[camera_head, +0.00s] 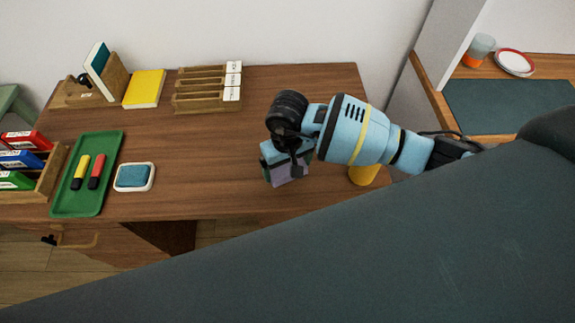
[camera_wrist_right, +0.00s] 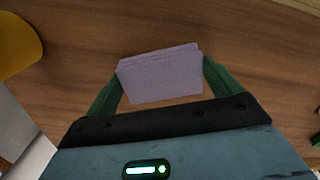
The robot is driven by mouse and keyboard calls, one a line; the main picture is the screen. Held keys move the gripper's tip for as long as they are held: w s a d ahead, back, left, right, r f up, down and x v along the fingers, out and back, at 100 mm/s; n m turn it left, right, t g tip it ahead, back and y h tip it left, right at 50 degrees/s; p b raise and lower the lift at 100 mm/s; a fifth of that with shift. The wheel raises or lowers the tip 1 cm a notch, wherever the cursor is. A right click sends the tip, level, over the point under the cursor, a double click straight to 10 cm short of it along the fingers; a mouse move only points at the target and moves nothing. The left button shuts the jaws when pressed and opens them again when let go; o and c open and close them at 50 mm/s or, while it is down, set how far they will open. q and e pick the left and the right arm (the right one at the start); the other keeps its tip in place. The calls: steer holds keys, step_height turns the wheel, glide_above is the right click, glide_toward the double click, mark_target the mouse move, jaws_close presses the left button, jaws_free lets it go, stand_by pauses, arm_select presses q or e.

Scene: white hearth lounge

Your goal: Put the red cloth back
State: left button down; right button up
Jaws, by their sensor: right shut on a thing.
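No red cloth shows in either view. My right gripper (camera_head: 287,177) is above the front part of the wooden desk (camera_head: 215,150). It is shut on a flat lavender folded piece (camera_head: 291,171), which looks like a cloth. In the right wrist view the lavender piece (camera_wrist_right: 162,74) sits between the two green fingers, with the wood below it. I cannot tell whether it touches the desk. My left gripper is not in view.
A green tray (camera_head: 101,146) with two markers and a white dish (camera_head: 149,179) with a blue block are at left. A yellow object (camera_head: 363,175) is partly hidden by my arm. The desk's middle is clear.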

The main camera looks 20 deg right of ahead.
steer(key=shift+f, duration=0.35)
steer(key=shift+f, duration=0.2)
steer(key=o, duration=0.7)
steer(key=shift+r, duration=0.1)
